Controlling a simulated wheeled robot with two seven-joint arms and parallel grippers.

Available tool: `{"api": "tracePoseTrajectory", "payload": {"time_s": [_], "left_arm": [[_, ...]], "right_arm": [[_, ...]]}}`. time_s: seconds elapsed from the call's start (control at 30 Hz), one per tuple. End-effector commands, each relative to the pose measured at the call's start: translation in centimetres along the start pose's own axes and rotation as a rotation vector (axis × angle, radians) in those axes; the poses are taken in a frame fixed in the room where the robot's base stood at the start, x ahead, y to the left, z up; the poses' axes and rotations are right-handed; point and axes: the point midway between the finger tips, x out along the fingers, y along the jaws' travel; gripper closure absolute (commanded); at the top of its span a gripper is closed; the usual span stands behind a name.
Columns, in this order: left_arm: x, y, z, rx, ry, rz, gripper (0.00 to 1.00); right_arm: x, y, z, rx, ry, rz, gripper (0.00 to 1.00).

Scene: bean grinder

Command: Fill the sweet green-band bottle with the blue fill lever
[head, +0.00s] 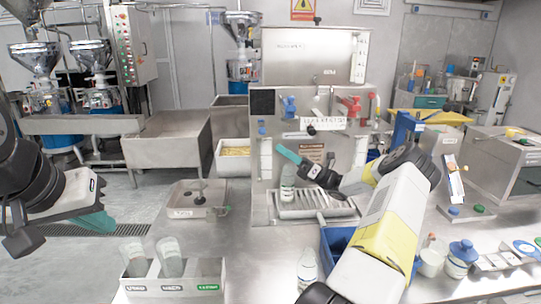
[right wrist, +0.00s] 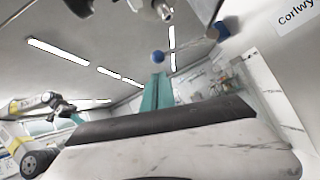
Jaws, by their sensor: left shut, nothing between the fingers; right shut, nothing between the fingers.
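The filling machine (head: 326,75) stands at the centre back, with a blue lever (head: 288,106) at its upper left and a red lever (head: 350,104) to the right. A bottle (head: 287,183) stands upright on the drip tray (head: 318,209) at the left; its band colour is too small to tell. My right gripper (head: 287,154), teal-tipped and shut, is in front of the machine, below the blue lever and near the bottle's top. Its fingers (right wrist: 157,92) point toward a blue knob (right wrist: 158,57) in the right wrist view. My left gripper (head: 98,222) is shut and empty at the far left.
A rack (head: 175,289) with two clear bottles and a green label stands at the front left. Another bottle (head: 307,269) stands at front centre, by a blue bin (head: 333,241). Jars (head: 460,258) stand at the right. A shallow tray (head: 190,211) lies left of the machine.

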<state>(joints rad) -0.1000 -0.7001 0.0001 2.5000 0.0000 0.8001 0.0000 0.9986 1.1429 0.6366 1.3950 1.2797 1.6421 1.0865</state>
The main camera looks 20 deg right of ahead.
Motion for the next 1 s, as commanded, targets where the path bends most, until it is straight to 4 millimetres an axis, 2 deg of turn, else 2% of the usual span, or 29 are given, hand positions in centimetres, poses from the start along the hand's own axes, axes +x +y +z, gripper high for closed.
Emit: {"api": "tracePoseTrajectory", "payload": {"time_s": [0.1, 0.3, 0.77, 1.0], "left_arm": [[0.0, 0.0, 0.0, 0.0, 0.0, 0.0, 1.0], [0.0, 0.0, 0.0, 0.0, 0.0, 0.0, 1.0], [0.0, 0.0, 0.0, 0.0, 0.0, 0.0, 1.0], [0.0, 0.0, 0.0, 0.0, 0.0, 0.0, 1.0]], "right_arm": [[2.3, 0.1, 0.0, 0.001, 0.001, 0.003, 1.0], [4.7, 0.0, -0.1, 0.001, 0.002, 0.002, 1.0], [5.4, 0.0, 0.0, 0.002, 0.002, -0.001, 1.0], [6.5, 0.8, 1.6, 0.109, 0.004, -0.074, 1.0]]}}
